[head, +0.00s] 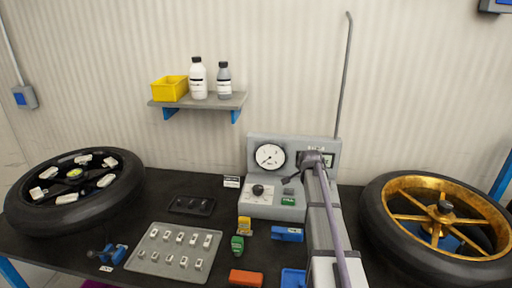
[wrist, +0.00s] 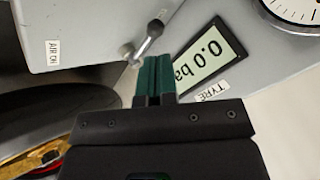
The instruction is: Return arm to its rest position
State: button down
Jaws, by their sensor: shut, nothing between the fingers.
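My gripper (wrist: 153,64) shows in the wrist view with its two teal fingers shut together and nothing between them. The fingertips are close to a small metal lever (wrist: 150,36) with a rounded end on the grey test unit (wrist: 85,22). I cannot tell whether they touch it. In the head view my arm reaches from the lower right up to the test unit (head: 262,212), its end in front of the unit's right side. The fingers are hard to make out there.
The unit has a display (wrist: 207,62) reading 0.0 and a round gauge (head: 270,157). A black wheel (head: 70,216) lies left and a gold-rimmed wheel (head: 385,235) right. A parts tray (head: 150,262) and small coloured items lie in front. A shelf (head: 215,101) holds bottles.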

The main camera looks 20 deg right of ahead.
jog(key=s+a+f+n+g+y, duration=0.2)
jog(key=s+a+n, duration=0.5)
jog(key=s+a, duration=0.7)
jog(key=s+a+f+n+g+y, duration=0.2)
jog(key=s+a+n+g, duration=0.2)
jog(key=s+a, duration=1.1)
jog(key=a+n, duration=0.3)
jog(key=a, duration=0.1)
jog(key=shift+n+g, duration=0.4)
